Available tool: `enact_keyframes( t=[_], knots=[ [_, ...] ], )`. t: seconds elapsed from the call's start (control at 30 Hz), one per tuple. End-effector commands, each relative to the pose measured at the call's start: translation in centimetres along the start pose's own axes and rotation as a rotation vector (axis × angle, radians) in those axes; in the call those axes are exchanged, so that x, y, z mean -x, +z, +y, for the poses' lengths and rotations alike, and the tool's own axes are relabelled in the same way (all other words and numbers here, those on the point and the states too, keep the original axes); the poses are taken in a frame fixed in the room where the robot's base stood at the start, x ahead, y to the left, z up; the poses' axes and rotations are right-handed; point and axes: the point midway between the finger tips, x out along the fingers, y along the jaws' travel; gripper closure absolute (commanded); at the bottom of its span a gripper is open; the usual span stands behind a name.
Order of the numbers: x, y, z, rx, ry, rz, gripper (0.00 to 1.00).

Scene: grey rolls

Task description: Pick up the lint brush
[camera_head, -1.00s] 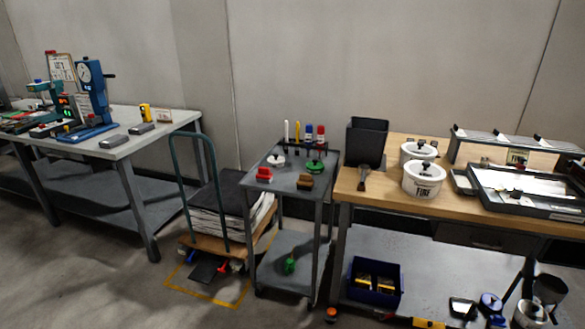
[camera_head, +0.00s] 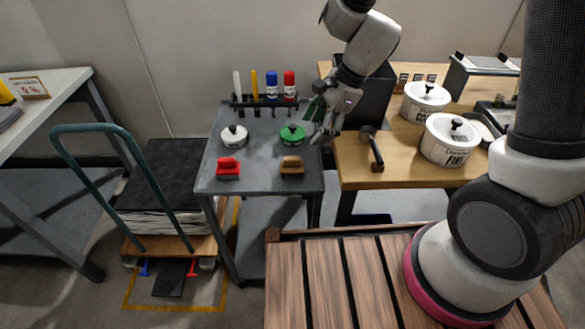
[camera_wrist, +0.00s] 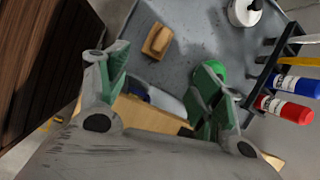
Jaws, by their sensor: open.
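A tan block-shaped brush (camera_head: 292,163) lies at the front right of the small grey cart. It also shows in the wrist view (camera_wrist: 157,41). A red block-shaped brush (camera_head: 228,167) lies at the cart's front left. A dark-handled tool (camera_head: 374,148) with a brown end lies on the wooden table. I cannot tell for sure which is the lint brush. My gripper (camera_head: 317,120) is open and empty, above the cart's right edge, with the tan brush below and to its left. Its green-padded fingers (camera_wrist: 163,78) are apart in the wrist view.
A green round lid-like thing (camera_head: 292,134) and a white one (camera_head: 233,135) sit behind the brushes. Blue (camera_head: 272,86) and red (camera_head: 290,86) bottles stand in the cart's back rack. A black bin (camera_head: 376,98) and white canisters (camera_head: 449,139) stand on the wooden table (camera_head: 352,172).

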Motion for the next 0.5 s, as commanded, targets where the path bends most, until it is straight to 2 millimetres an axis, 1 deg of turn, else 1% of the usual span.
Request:
enact_keyframes(
  t=[0.03, 0.1, 0.27, 0.5],
  knots=[
    [-2.1, 0.3, 0.1, -0.069, 0.019, 0.002, 0.34],
    [-4.1, 0.6, 0.2, -0.153, 0.03, 0.005, 0.34],
    [-6.7, 0.9, 0.3, -0.245, 0.039, 0.011, 0.34],
    [-9.6, 0.8, 0.5, -0.254, 0.039, 0.013, 0.34]
  ],
)
